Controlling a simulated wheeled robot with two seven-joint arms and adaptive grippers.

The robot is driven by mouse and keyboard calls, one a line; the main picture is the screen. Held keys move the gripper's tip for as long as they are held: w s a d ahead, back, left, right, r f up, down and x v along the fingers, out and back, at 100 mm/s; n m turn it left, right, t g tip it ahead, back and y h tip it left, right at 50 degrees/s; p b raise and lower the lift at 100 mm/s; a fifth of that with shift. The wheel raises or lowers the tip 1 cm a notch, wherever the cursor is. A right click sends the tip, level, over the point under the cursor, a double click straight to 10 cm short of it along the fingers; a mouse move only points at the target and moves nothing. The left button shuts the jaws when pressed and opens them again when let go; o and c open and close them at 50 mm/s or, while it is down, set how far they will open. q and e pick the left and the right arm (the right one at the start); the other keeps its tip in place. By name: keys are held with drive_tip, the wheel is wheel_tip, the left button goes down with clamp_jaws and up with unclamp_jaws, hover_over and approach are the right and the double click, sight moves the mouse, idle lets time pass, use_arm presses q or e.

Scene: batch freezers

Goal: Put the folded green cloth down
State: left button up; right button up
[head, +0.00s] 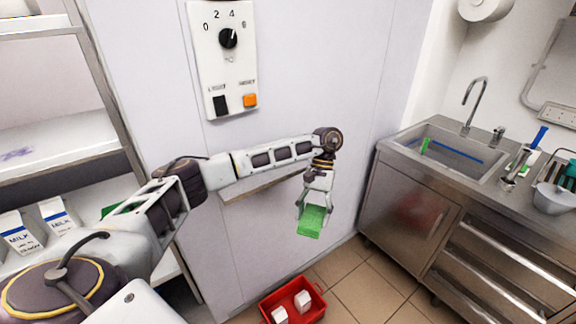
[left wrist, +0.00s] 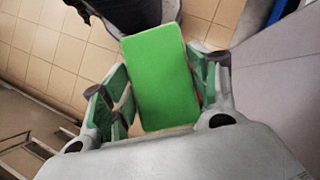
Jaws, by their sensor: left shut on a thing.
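The folded green cloth (head: 311,222) hangs from my left gripper (head: 314,206) in the head view, in front of the pale wall panel and above the floor. In the left wrist view the cloth (left wrist: 160,75) is a flat green block between the two fingers of the left gripper (left wrist: 160,92), which is shut on it. The cloth touches no surface below it. My right gripper is not in view.
A narrow ledge (head: 262,186) juts from the panel behind my left arm. A red crate (head: 264,311) with white blocks stands on the floor. A steel sink counter (head: 392,160) is at right. Shelves with milk cartons (head: 18,236) are at left.

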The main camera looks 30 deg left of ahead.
use_arm(q)
drive_tip(key=r+n+h, duration=0.1)
drive_tip(key=r+n, duration=0.1)
drive_tip(key=w+r+n, duration=0.1)
drive_tip(key=r, duration=0.2)
drive_tip(key=w+r+n+t+h, duration=0.1)
drive_tip(key=r+n, duration=0.1)
drive_tip(key=r, duration=0.1)
drive_tip(key=shift+w+n+h, duration=0.1)
drive_tip(key=shift+n+h, duration=0.2)
wheel_tip(320, 180, up, 3)
drive_tip(key=n+t+h, duration=0.1)
drive_tip(key=n, duration=0.2)
wheel_tip(320, 180, up, 4)
drive_tip(key=n+t, duration=0.8)
drive_tip(key=n, duration=0.7)
hover_over(316, 211)
drive_tip(key=w+d, duration=0.1)
drive_tip(key=w, duration=0.1)
drive_tip(key=shift+d+r+n+t+y, duration=0.15)
drive_tip(key=shift+n+t+y, duration=0.35)
drive_tip(key=shift+n, duration=0.8)
drive_tip(key=shift+d+n+t+y, duration=0.1)
drive_tip(key=shift+n+t+y, duration=0.1)
drive_tip(key=shift+n+y, duration=0.85)
drive_tip(key=shift+n, duration=0.35)
drive_tip(key=shift+w+a, duration=0.1)
